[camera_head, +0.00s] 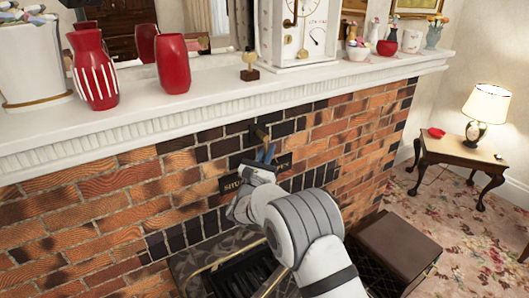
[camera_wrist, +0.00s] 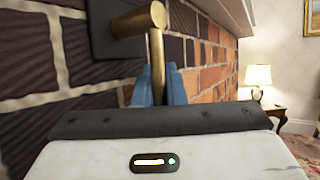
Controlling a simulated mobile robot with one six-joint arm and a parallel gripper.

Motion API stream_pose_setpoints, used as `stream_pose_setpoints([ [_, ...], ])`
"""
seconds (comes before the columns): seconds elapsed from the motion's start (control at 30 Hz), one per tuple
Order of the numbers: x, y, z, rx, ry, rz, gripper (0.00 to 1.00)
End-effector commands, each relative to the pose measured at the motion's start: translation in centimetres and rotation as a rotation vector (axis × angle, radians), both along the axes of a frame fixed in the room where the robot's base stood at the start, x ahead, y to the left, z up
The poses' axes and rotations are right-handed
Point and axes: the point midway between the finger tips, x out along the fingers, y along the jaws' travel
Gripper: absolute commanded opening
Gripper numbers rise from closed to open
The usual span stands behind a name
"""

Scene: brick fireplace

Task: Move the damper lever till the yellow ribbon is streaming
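The brass damper lever (camera_wrist: 157,62) comes out of the brick wall at a dark plate (camera_wrist: 105,40) and has a rod hanging from its thick round pivot. In the head view its brass end (camera_head: 261,132) shows just under the mantel. My gripper (camera_head: 266,155) is at the wall there. In the wrist view its blue fingers (camera_wrist: 158,92) lie close on both sides of the rod and look shut on it. A dark lettered plate (camera_head: 230,184) reading "SHU" is partly hidden by my gripper. I cannot make out a yellow ribbon.
The white mantel (camera_head: 205,93) overhangs the wall above my gripper. It holds red vases (camera_head: 173,63), a small yellowish piece on a dark base (camera_head: 250,66) and a white clock (camera_head: 300,35). Below are the firebox (camera_head: 240,272) and a brown box (camera_head: 398,243).

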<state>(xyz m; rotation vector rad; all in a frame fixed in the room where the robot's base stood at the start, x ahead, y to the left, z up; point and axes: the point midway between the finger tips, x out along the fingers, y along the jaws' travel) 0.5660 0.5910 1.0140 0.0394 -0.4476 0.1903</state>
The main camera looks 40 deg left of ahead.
Motion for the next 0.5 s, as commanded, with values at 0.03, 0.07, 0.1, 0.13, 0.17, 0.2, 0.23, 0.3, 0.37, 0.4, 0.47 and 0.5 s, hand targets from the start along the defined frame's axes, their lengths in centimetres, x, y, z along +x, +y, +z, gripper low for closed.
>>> stream_pose_setpoints([
  [0.03,0.13,-0.09,0.23,0.004,-0.001,-0.003,0.14],
  [0.07,0.08,-0.03,0.22,0.005,-0.001,-0.002,0.16],
  [0.1,0.01,0.03,0.21,0.004,-0.001,-0.001,0.2],
  [0.13,-0.05,0.08,0.19,0.005,0.0,0.0,0.22],
  [0.17,-0.11,0.13,0.17,0.004,0.0,0.001,0.25],
  [0.2,-0.19,0.2,0.16,0.003,0.0,0.003,0.28],
  [0.23,-0.23,0.24,0.14,0.004,0.0,0.003,0.3],
  [0.3,-0.32,0.3,0.12,0.003,0.0,0.005,0.32],
  [0.37,-0.36,0.34,0.11,0.003,0.0,0.006,0.32],
  [0.4,-0.37,0.36,0.09,0.003,0.001,0.006,0.32],
  [0.47,-0.4,0.36,0.07,0.003,0.001,0.006,0.32],
  [0.5,-0.48,0.35,0.0,0.003,0.001,0.006,0.32],
])
